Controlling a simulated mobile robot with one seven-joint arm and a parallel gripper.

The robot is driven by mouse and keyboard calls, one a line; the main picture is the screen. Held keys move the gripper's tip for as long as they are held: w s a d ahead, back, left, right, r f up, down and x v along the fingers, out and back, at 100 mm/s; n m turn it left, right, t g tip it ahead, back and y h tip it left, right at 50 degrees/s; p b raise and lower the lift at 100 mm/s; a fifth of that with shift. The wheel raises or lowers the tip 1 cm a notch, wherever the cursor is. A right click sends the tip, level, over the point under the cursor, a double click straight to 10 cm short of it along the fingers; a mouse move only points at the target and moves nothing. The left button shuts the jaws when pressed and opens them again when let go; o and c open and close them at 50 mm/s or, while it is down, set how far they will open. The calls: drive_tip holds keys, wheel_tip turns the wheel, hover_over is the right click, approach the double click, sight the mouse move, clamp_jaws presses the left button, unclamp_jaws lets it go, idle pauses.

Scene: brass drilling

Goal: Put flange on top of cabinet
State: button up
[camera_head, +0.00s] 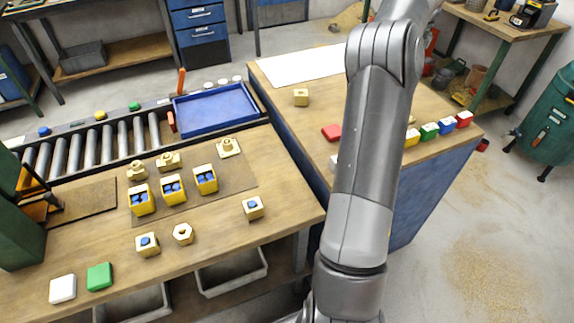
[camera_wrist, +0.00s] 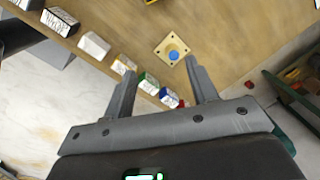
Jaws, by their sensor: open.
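A flange (camera_wrist: 172,50), a square brass plate with a blue round centre, appears to lie flat on the wooden cabinet top (camera_wrist: 225,30) in the wrist view. My gripper (camera_wrist: 159,67) is open, with the flange just beyond and between its fingertips. I cannot tell whether a fingertip touches it. In the head view my arm crosses the cabinet top (camera_head: 440,105) and hides my gripper and this flange. Another square brass flange-like piece (camera_head: 228,147) with a raised boss sits on the left workbench (camera_head: 285,215).
Along the cabinet's edge stand yellow (camera_head: 412,138), green (camera_head: 430,131), blue (camera_head: 446,126) and red (camera_head: 464,119) blocks. A blue tray (camera_head: 215,108) sits beside the roller conveyor (camera_head: 90,148).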

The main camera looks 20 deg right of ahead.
drive_tip(key=s+a+r+n+t, duration=0.1)
drive_tip(key=s+a+r+n, duration=0.25)
drive_tip(key=a, duration=0.65)
drive_tip(key=s+a+r+n+t, duration=0.1)
drive_tip(key=s+a+r+n, duration=0.3)
drive_tip(key=a, duration=0.7)
drive_tip(key=a+r+n+t, duration=0.15)
drive_tip(key=a+n, duration=0.35)
drive_tip(key=a, duration=0.5)
drive_tip(key=s+a+f+n, duration=0.4)
drive_tip(key=s+a+n, duration=0.2)
drive_tip(key=s+a, duration=0.3)
drive_tip(key=s+a+f+n+t, duration=0.1)
drive_tip(key=s+a+f+n, duration=0.3)
drive_tip(key=s+a, duration=0.5)
drive_tip(key=shift+a+n, duration=0.2)
drive_tip(key=shift+n, duration=0.75)
drive_tip(key=shift+r, duration=0.1)
